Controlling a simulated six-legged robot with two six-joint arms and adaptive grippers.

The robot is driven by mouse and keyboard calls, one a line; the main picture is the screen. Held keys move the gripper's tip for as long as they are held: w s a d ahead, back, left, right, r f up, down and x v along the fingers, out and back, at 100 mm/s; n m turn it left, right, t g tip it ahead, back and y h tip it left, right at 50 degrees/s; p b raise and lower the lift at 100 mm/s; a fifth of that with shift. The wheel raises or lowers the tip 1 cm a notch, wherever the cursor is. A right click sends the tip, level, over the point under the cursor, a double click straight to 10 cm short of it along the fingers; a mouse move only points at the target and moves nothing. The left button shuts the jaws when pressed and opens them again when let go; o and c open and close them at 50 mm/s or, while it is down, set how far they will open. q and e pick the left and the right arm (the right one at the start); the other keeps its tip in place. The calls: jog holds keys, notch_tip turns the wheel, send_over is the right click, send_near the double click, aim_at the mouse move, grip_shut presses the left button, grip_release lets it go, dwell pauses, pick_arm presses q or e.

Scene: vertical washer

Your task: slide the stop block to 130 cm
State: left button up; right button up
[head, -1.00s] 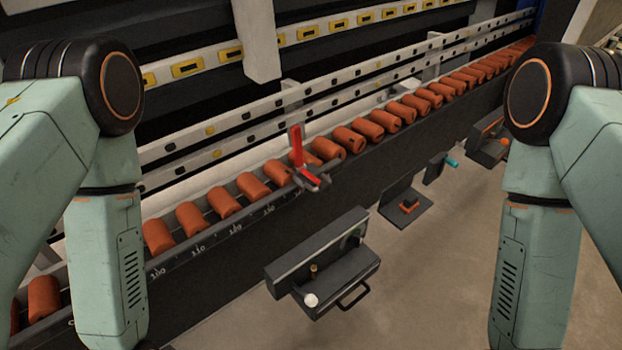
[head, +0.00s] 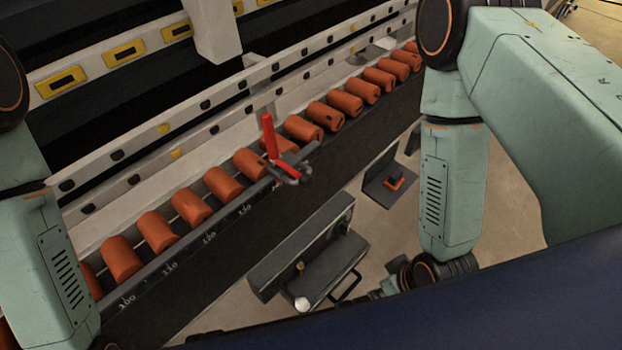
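The stop block (head: 292,169) is a grey metal clamp with an upright red lever (head: 269,137). It sits on the front edge of the dark rail (head: 235,240), by the row of orange rollers. Numbers are printed along the rail to its left; most are too small to read surely. My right arm hangs down at the right of the rail. Its gripper (head: 385,287) is small and partly hidden at the lower middle, apart from the stop block; its fingers cannot be made out. My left arm is at the left edge; its gripper is out of view.
Orange rollers (head: 191,206) line the rail, with a pale slotted guide behind. A dark box with a handle (head: 325,262) juts out below the stop block, close to my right gripper. A dark bracket (head: 385,183) stands farther right. Bare floor (head: 370,225) shows between them.

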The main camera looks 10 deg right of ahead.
jog(key=w+a+f+n+t+y+b, duration=0.2)
jog(key=w+n+t+y, duration=0.3)
jog(key=w, duration=0.7)
jog(key=w+r+n+t+y+b, duration=0.3)
jog(key=w+r+n+y, duration=0.55)
jog(key=n, duration=1.25)
jog(key=b+x, duration=0.1)
jog(key=x, duration=0.8)
jog(key=shift+b, duration=0.35)
jog(key=shift+c, duration=0.3)
grip_shut()
